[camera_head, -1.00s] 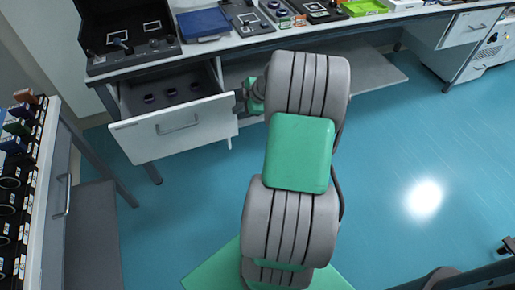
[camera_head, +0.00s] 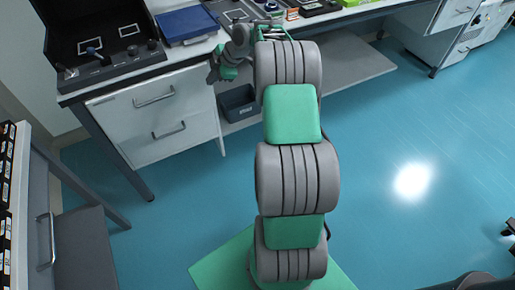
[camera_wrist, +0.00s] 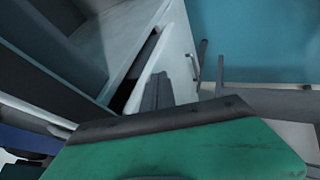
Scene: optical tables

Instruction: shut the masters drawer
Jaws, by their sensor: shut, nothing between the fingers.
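The masters drawer is the upper one of the cabinet under the bench. Its white front (camera_head: 130,104) carries a grey bar handle (camera_head: 154,97) and looks nearly flush in the head view. In the wrist view the drawer front (camera_wrist: 174,75) stands slightly out, with a narrow dark gap behind its edge. The drawer's inside is hidden. My gripper (camera_head: 212,76) is at the right end of the drawer front, below the bench edge. In the wrist view its shut, empty fingers (camera_wrist: 157,92) lie against or very close to the front; contact is unclear.
A lower drawer with its own handle (camera_head: 169,131) is below. The bench above holds an open black case (camera_head: 105,55) and a blue box (camera_head: 187,25). A dark bin (camera_head: 238,103) stands on the shelf at right.

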